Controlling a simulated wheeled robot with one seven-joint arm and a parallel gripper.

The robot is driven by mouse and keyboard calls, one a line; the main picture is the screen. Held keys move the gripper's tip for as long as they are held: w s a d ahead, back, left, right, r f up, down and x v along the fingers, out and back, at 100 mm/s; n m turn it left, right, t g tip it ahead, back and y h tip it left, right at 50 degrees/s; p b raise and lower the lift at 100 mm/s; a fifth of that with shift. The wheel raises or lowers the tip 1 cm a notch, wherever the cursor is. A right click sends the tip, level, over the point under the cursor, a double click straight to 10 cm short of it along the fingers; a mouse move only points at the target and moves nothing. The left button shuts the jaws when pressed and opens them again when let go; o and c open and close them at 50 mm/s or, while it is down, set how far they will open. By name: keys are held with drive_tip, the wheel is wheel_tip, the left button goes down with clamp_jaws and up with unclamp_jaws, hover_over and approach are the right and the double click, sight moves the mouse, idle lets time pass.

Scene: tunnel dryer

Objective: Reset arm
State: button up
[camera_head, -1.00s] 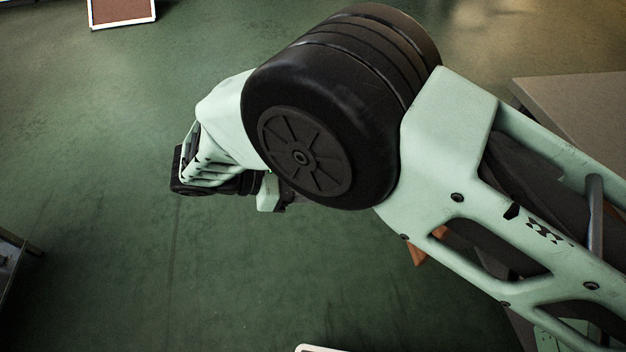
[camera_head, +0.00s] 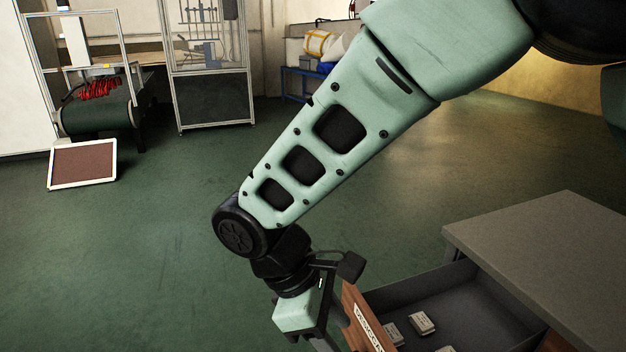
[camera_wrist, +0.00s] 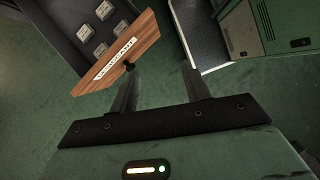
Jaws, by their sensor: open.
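My gripper (camera_wrist: 162,88) is open and empty, its two fingers apart in the wrist view. It hangs low beside the wooden front (camera_wrist: 120,55) of an open drawer, with the dark knob close to the left finger; I cannot tell whether they touch. In the head view my gripper (camera_head: 325,338) is partly cut off by the bottom edge, just left of the drawer front (camera_head: 362,318). My arm reaches down to it from the upper right.
The open grey drawer (camera_head: 450,278) holds several small pale packets (camera_head: 421,323), under a grey cabinet top (camera_head: 560,235). A framed brown panel (camera_head: 83,164) lies by a conveyor (camera_head: 95,118) at the back left. The green floor between is clear.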

drive_tip(key=s+d+r+m+t+y+p, duration=0.1)
drive_tip(key=s+d+r+m+y+p, duration=0.4)
drive_tip(key=s+d+r+m, duration=0.3)
drive_tip(key=s+d+r+y, duration=0.1)
drive_tip(key=d+r, duration=0.2)
drive_tip(key=shift+s+d+r, duration=0.15)
drive_tip(key=shift+s+r, duration=0.15)
drive_tip(key=shift+s, duration=0.05)
idle(0.6)
